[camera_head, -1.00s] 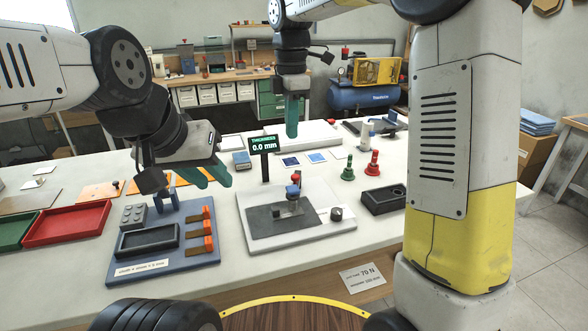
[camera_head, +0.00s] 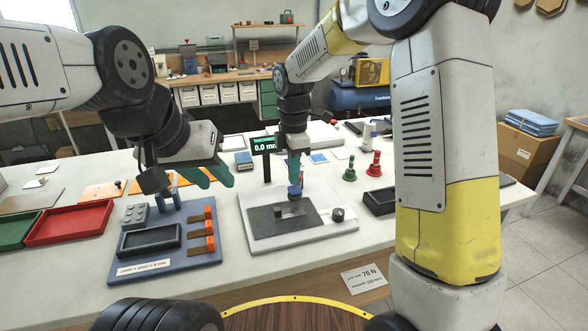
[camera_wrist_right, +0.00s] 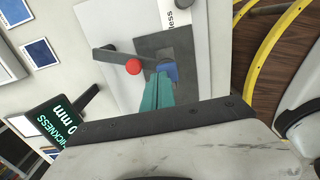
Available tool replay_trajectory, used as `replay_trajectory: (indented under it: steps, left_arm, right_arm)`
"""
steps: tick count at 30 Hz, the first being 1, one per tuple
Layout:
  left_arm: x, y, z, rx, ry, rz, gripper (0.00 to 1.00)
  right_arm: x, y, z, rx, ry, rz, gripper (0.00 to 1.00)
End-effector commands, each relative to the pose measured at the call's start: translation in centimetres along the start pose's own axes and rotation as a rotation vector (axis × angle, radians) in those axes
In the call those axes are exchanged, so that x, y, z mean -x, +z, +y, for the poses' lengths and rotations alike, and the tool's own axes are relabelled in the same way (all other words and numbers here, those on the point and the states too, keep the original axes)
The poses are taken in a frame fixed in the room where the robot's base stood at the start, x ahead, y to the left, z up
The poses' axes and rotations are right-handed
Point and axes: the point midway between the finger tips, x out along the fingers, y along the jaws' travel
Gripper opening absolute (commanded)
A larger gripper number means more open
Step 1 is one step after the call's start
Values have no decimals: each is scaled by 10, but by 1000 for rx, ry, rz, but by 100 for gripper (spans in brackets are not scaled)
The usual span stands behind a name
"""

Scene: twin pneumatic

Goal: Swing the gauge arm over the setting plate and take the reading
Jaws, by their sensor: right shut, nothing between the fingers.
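The gauge stand has a pale base (camera_head: 325,228) with a dark grey plate (camera_head: 262,226) on it. In the right wrist view, the grey gauge arm (camera_wrist_right: 107,53) lies across the dark plate, with a red knob (camera_wrist_right: 133,66) and a blue part (camera_wrist_right: 168,69) near one end. The blue part (camera_head: 295,192) shows below my right gripper (camera_head: 294,177) in the head view; the red knob is hidden there. My right gripper is shut and empty, its tips close to the blue part; contact is unclear. The display (camera_head: 264,144) reads 0.0 mm.
A blue fixture board (camera_head: 190,257) with a black tray (camera_head: 150,240) and orange clips lies left of the stand. Red (camera_head: 68,223) and green trays lie further left. A green (camera_head: 349,168) and a red (camera_head: 374,164) handled piece stand to the right, near a black tray (camera_head: 380,201).

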Motion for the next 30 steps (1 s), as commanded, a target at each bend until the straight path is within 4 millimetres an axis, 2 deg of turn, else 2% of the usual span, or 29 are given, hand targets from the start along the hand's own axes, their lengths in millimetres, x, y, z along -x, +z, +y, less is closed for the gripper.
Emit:
replay_trajectory:
  steps: [4,14,21,30]
  left_arm:
    - [0,0,0,0,0,0,32]
    - [0,0,0,0,0,0,32]
    - [0,0,0,0,0,0,32]
    - [0,0,0,0,0,0,32]
  right_arm:
    - [-8,0,0,0,-1,0,0]
    - [-8,0,0,0,0,0,0]
    - [-31,0,-1,1,-4,0,0]
    - [-32,2,-2,-1,-8,-2,0]
